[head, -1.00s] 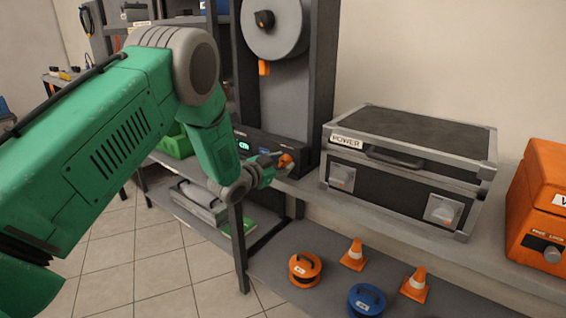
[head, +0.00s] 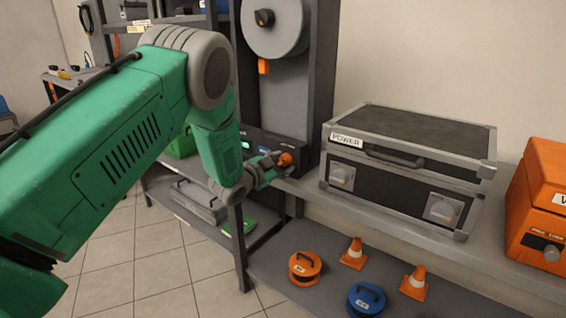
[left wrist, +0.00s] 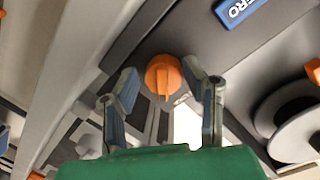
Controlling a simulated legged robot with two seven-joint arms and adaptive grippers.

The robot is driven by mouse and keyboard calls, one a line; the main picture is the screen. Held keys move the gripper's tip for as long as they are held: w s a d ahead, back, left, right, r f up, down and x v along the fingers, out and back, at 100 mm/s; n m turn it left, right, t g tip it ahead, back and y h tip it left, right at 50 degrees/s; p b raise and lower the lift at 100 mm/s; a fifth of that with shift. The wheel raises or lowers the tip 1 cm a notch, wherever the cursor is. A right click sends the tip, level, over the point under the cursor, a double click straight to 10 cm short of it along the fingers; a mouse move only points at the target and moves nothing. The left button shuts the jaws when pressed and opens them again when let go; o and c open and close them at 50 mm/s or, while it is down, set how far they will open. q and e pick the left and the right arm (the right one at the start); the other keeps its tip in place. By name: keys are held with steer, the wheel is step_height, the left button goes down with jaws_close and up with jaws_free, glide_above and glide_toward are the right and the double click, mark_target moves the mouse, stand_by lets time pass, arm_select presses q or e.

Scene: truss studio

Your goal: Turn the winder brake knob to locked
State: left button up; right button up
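An orange round knob (head: 285,159) with a raised ridge sits on the front of a black unit (head: 262,143) with a lit green display, below a large grey reel (head: 275,30). My left gripper (head: 274,165) is right at this knob. In the left wrist view the knob (left wrist: 163,77) lies between the two open fingertips (left wrist: 160,78); contact cannot be told. An orange case (head: 545,185) at the far right has a label starting with W and a grey knob (head: 551,253) on a dark plate with small, unclear lettering. My right gripper is not in view.
A black and grey case labelled POWER (head: 408,165) stands on the bench between the black unit and the orange case. Cones (head: 414,284) and cable reels (head: 305,267) sit on the lower shelf. A dark upright post (head: 322,75) stands beside the reel.

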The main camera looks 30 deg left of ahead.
arm_select(q)
steer(key=shift+r, duration=0.1)
steer(key=shift+s+a, duration=0.1)
steer(key=shift+s, duration=0.15)
steer(key=s+r, duration=0.1)
steer(key=s, duration=1)
steer(key=shift+s+a, duration=0.15)
steer(key=shift+a, duration=0.3)
steer(key=s+d+f+n+g, duration=0.1)
steer(key=s+d+f+g, duration=0.25)
steer(key=f, duration=0.25)
steer(key=s+d+f+n+g+y, duration=0.1)
steer(key=s+d+f+n+g, duration=0.1)
steer(key=s+f, duration=0.4)
steer(key=s+d+f+n+g, duration=0.1)
steer(key=s+d+f+g, duration=0.2)
steer(key=f, duration=0.4)
steer(key=s+d+f+n+g, duration=0.1)
steer(key=s+d+f+g, duration=0.1)
steer(key=s, duration=0.6)
steer(key=s+d+f+n+g, duration=0.1)
steer(key=s+d+f+g, duration=0.2)
steer(key=s, duration=0.5)
steer(key=s+d+f+n+g, duration=0.1)
steer(key=s+d+f+g, duration=0.1)
steer(key=s, duration=0.6)
steer(key=shift+s+d+f, duration=0.15)
steer(key=shift+d+f, duration=0.1)
steer(key=shift+f, duration=0.15)
